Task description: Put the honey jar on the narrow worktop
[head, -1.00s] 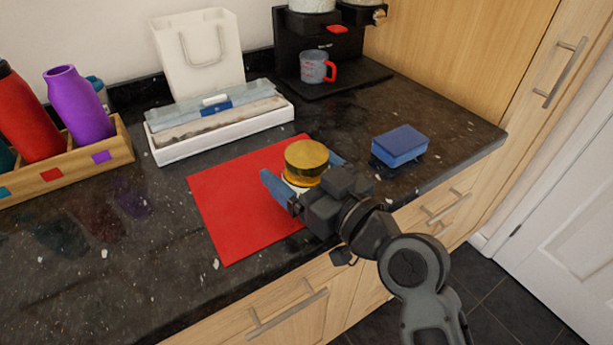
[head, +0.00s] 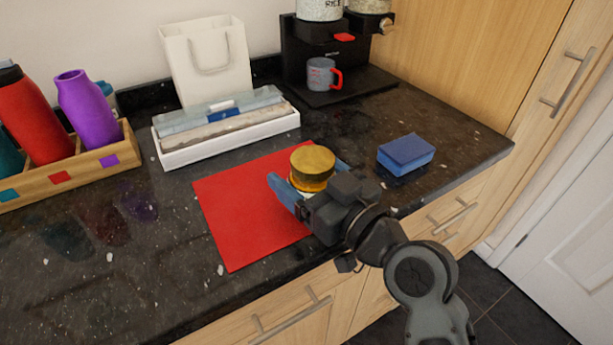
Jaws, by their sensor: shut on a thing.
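The honey jar (head: 312,165) has a wide golden lid and an amber body with a pale label low down. It is upright over the right part of a red mat (head: 240,205) on the dark granite worktop (head: 130,285). My gripper (head: 308,186) is shut on the jar, with a blue finger on either side of it. The jar's lower part is hidden by the gripper, so I cannot tell whether it touches the mat.
A blue sponge (head: 405,154) lies right of the jar. Behind are a white tray of boxes (head: 230,145), a white bag (head: 208,60) and a coffee machine (head: 330,60) with a mug (head: 321,74). A wooden bottle rack (head: 70,165) stands left. The front-left worktop is clear.

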